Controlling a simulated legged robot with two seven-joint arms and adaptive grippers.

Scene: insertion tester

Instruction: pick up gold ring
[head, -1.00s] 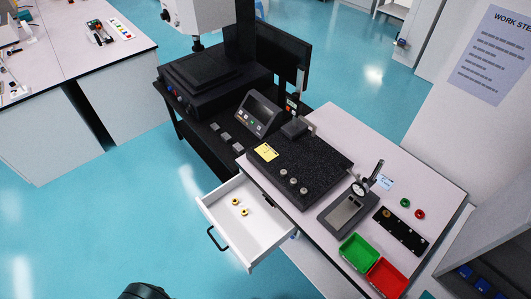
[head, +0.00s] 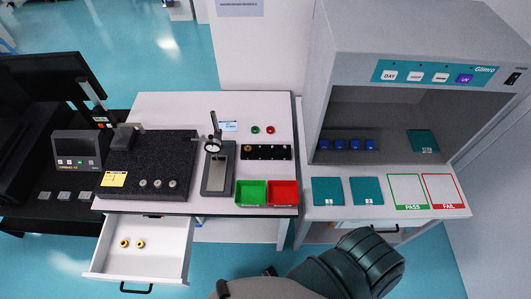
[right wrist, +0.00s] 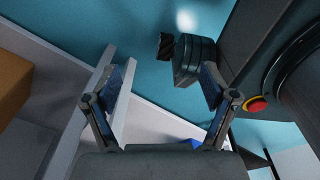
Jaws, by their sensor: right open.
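Two small gold rings, one (head: 124,243) to the left and one (head: 140,244) to the right, lie side by side in the open white drawer (head: 178,262) in the head view. Another gold ring-like part (head: 249,148) sits at the left end of a black strip (head: 267,153) on the bench. My right gripper (right wrist: 166,75) is open in the right wrist view, with nothing between its fingers. No gold ring shows in that view. The right gripper's fingers do not show in the head view, and my left gripper is in neither view.
The bench (head: 170,108) carries a black granite plate (head: 165,160), a dial gauge stand (head: 213,150), a green bin (head: 251,194) and a red bin (head: 283,194). A grey light cabinet (head: 420,55) stands at the right. The drawer juts out below the bench.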

